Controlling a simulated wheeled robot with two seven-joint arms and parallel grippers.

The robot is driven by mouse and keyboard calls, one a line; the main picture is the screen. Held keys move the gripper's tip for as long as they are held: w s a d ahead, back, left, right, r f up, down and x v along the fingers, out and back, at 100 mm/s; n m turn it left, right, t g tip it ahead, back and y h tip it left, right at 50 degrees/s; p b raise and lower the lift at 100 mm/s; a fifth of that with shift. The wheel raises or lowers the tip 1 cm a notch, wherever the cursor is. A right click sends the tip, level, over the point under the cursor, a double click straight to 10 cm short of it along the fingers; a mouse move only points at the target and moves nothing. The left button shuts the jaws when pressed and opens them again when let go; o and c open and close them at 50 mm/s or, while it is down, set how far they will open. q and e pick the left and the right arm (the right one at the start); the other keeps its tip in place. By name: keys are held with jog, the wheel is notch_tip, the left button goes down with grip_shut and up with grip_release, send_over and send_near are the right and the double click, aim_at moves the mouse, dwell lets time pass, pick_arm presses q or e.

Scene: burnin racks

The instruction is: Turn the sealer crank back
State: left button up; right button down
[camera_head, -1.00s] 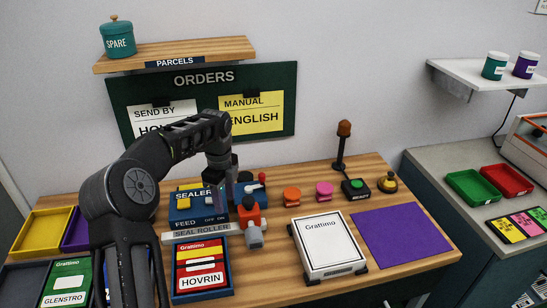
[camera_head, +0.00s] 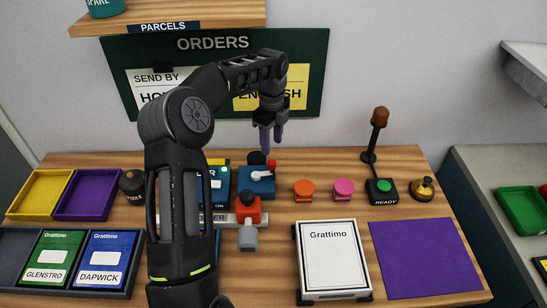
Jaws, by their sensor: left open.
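The blue sealer (camera_head: 221,184) stands on the wooden table, largely hidden behind my left arm. At its right side is a blue block (camera_head: 256,187) carrying a pale lever with a red knob (camera_head: 272,165), which looks like the crank. A black round part (camera_head: 256,158) sits just behind it. My left gripper (camera_head: 271,140) points down above and behind the knob. It is open and empty, and its fingers appear apart from the crank. In front stands a red-orange piece with a grey cylinder (camera_head: 248,238), by the seal roller bar (camera_head: 280,219). My right gripper is out of view.
Orange (camera_head: 304,189) and pink (camera_head: 343,188) stampers, a READY button box (camera_head: 382,192) with a lamp post (camera_head: 374,135), and a brass bell (camera_head: 422,189) stand to the right. A white Grattimo box (camera_head: 335,256) and purple mat (camera_head: 426,258) lie in front. The orders board (camera_head: 312,75) is behind.

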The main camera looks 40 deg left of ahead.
aim_at(272, 161)
pick_arm(q)
jog(key=shift+f+p, duration=1)
jog(key=shift+f, duration=2.9)
jog(key=shift+c, duration=0.5)
grip_shut()
